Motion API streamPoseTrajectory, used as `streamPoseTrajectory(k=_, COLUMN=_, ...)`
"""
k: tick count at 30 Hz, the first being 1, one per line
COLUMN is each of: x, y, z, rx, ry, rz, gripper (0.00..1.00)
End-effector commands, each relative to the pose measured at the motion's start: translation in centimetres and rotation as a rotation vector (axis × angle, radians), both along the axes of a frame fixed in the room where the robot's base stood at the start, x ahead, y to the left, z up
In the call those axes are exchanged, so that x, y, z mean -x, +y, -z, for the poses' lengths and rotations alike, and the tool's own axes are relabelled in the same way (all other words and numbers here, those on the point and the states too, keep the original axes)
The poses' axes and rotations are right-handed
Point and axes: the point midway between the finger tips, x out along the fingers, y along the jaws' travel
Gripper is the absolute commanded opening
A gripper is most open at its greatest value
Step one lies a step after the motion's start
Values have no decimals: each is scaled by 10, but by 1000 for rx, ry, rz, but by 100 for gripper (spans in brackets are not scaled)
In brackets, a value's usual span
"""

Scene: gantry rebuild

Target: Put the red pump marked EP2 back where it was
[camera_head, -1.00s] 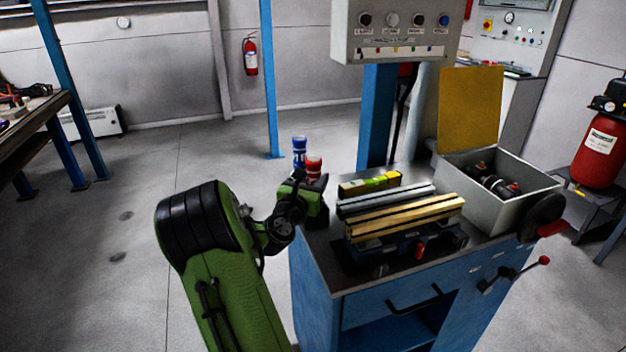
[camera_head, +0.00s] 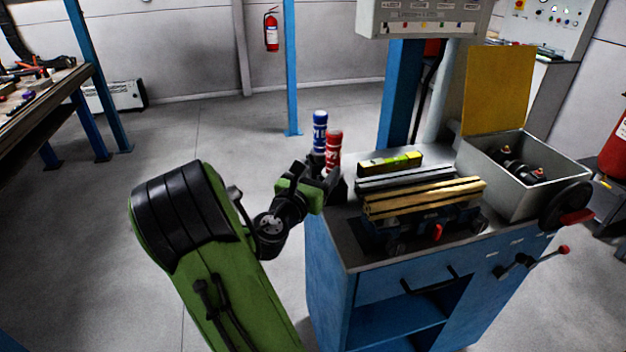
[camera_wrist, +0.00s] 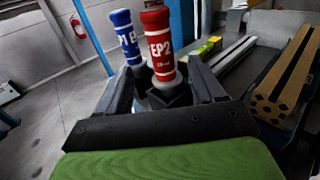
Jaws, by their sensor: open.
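The red pump (camera_head: 334,148), marked EP2, stands upright beside the blue pump (camera_head: 320,132) at the left end of the bench top. In the wrist view the red pump (camera_wrist: 160,48) is straight ahead, its lower end at a dark square holder (camera_wrist: 170,95). The blue pump (camera_wrist: 127,38), marked EP1, is just behind and left of it. My gripper (camera_head: 324,180) is low at the pumps. In the wrist view my gripper (camera_wrist: 161,78) has its fingers apart, one on each side of the red pump's lower part. I cannot tell whether they touch it.
Right of the pumps are a yellow-green level (camera_head: 390,163), grey and tan bars (camera_head: 425,195) and an open grey box (camera_head: 540,200) with dark parts inside. A blue cabinet (camera_head: 330,265) carries the bench top.

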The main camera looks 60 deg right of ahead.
Motion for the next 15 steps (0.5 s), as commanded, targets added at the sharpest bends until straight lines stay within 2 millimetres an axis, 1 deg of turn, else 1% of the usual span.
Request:
streamPoseTrajectory(k=1, x=0, y=12, z=1, rx=-2, ry=2, rz=-5, gripper=68)
streamPoseTrajectory(k=3, x=1, y=22, z=1, rx=-2, ry=2, rz=-3, gripper=68)
streamPoseTrajectory(k=5, x=2, y=29, z=0, rx=-1, ry=2, rz=-1, gripper=68)
streamPoseTrajectory(k=8, x=3, y=33, z=0, rx=2, ry=-1, rz=1, gripper=68)
streamPoseTrajectory(k=12, x=4, y=33, z=-1, rx=0, ry=-5, rz=3, gripper=68)
streamPoseTrajectory(k=14, x=6, y=34, z=1, rx=-27, ry=-60, rz=12, gripper=68)
streamPoseTrajectory(k=15, x=9, y=37, z=5, rx=-70, ry=-147, rz=26, gripper=68)
